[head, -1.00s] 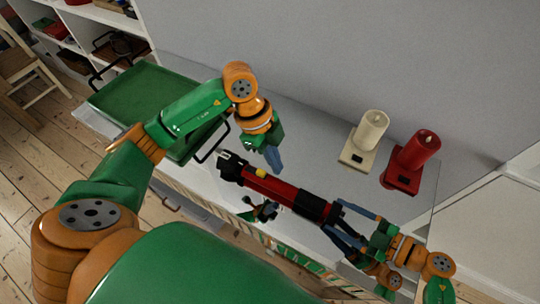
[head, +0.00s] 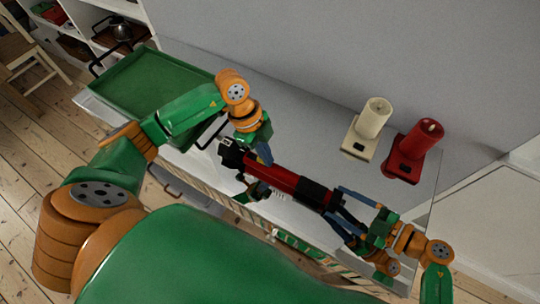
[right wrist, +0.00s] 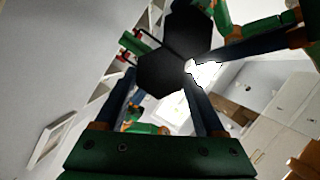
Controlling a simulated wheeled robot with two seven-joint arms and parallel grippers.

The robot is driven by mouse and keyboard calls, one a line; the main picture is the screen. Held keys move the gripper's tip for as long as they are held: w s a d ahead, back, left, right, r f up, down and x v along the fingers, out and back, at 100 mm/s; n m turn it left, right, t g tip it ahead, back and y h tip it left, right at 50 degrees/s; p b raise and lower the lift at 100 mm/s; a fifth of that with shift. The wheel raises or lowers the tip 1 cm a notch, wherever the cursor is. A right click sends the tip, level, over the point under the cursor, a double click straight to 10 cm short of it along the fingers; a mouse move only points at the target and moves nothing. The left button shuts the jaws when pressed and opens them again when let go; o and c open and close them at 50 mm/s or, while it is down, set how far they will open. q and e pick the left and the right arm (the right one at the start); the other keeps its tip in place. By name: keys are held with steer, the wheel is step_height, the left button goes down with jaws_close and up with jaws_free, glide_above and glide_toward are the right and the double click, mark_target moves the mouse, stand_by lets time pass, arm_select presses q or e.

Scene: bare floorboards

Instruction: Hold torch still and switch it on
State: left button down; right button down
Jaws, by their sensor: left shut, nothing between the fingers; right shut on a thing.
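The torch is red with a black head and a black rear end; its red body (head: 285,182) shows in the head view, head toward the left. My right gripper (head: 338,212) is shut on the torch's black rear end. In the right wrist view, the torch's black end (right wrist: 175,60) sits between the blue fingers. My left gripper (head: 264,155) is shut and empty, its blue fingertips at the torch's body just behind the head. Whether they touch it I cannot tell. The torch's yellow switch is hidden behind these fingers.
A green tray (head: 140,85) lies at the left end of the glossy tabletop. Shelves (head: 120,12) and a wooden chair (head: 30,60) are at the far left.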

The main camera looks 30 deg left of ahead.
arm_select(q)
steer(key=a, duration=0.2)
steer(key=shift+a, duration=0.4)
steer(key=shift+d, duration=0.1)
steer(key=d, duration=0.3)
steer(key=shift+d+r, duration=0.35)
steer(key=shift+d, duration=0.05)
steer(key=v, duration=0.9)
steer(key=shift+a+r, duration=0.1)
steer(key=shift+a, duration=0.05)
arm_select(e)
jaws_free()
